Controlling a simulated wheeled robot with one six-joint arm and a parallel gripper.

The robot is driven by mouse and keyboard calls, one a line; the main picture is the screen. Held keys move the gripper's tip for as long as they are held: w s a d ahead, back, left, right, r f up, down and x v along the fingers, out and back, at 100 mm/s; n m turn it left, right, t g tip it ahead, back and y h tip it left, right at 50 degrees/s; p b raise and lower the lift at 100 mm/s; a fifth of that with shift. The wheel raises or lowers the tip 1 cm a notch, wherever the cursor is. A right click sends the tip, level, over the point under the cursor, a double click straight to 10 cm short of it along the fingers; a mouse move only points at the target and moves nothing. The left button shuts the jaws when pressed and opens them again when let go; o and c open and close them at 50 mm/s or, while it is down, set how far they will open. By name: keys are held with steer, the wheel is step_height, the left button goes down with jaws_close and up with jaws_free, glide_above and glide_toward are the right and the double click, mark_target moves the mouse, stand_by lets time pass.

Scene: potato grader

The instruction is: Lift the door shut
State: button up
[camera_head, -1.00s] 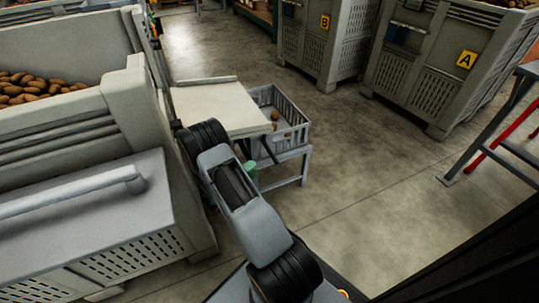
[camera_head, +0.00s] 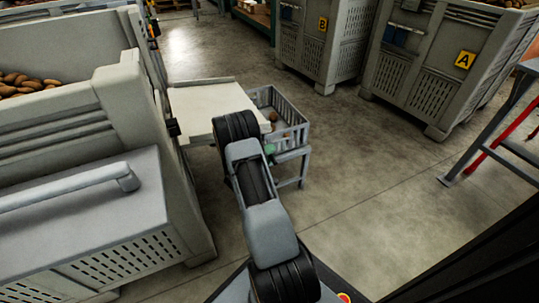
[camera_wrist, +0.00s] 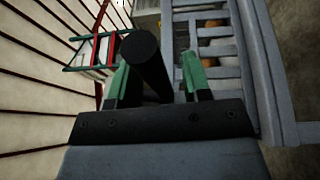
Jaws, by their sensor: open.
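The door appears to be the grey panel (camera_head: 75,222) at the lower left in the head view, on the near side of a large grey bin. A thick grey bar handle (camera_head: 65,190) runs along it. My gripper (camera_wrist: 148,80) is open, with green fingers in the wrist view. A dark cylinder (camera_wrist: 148,60) shows between the fingers; I cannot tell what it is or whether they touch it. In the head view my arm mostly hides the gripper, and a bit of green shows beside the slatted crate. The gripper is well to the right of the handle, apart from it.
The large grey bin (camera_head: 115,105) holds potatoes. A pale tabletop (camera_head: 195,105) and a slatted grey crate (camera_head: 292,135) on a stand lie beyond my arm. Bins marked B (camera_head: 323,55) and A (camera_head: 435,70) stand at the back. Open floor lies at the right centre.

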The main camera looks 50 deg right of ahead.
jaws_close()
stand_by(0.3)
